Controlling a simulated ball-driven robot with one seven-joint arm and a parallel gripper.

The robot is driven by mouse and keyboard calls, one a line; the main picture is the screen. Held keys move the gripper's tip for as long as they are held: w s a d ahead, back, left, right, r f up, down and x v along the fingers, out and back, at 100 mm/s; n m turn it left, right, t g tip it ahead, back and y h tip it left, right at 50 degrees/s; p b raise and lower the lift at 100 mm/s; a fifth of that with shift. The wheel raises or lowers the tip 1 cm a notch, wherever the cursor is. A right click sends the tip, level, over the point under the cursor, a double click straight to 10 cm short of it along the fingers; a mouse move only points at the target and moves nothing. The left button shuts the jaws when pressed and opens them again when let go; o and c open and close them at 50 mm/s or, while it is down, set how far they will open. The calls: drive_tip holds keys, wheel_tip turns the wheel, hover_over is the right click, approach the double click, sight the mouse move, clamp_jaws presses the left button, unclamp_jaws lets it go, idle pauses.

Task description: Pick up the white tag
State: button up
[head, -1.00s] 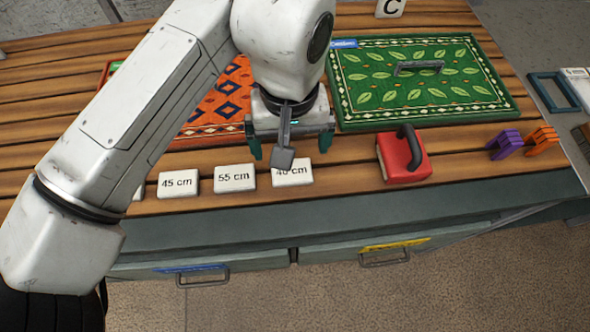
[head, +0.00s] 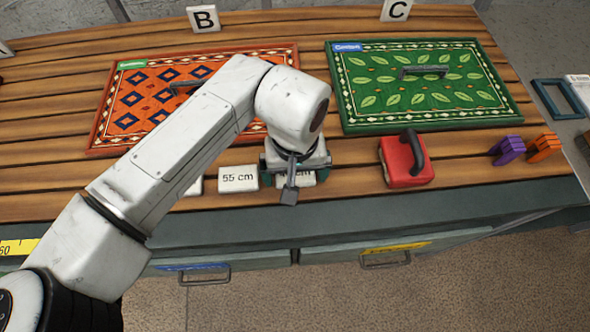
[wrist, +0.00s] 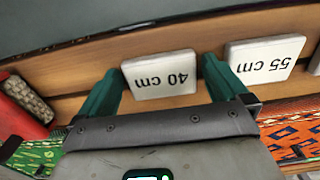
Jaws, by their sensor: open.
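The white tag marked 40 cm (wrist: 160,75) lies flat on the wooden table, between the fingertips of my open gripper (wrist: 162,85) in the wrist view. I cannot tell how far the fingers are above the table. In the head view my gripper (head: 296,176) covers most of this tag, and a small part (head: 309,177) shows. A second white tag marked 55 cm (head: 238,179) lies just to its left; it also shows in the wrist view (wrist: 267,57). A third white tag (head: 195,187) is mostly hidden behind my arm.
A red block with a dark handle (head: 405,163) stands right of my gripper. Purple (head: 507,149) and orange (head: 543,147) pieces lie at right. The table's front edge (head: 400,217) is close.

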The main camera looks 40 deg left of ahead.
drive_tip(key=c, duration=0.8)
drive_tip(key=shift+r, duration=0.1)
drive_tip(key=shift+c, duration=0.2)
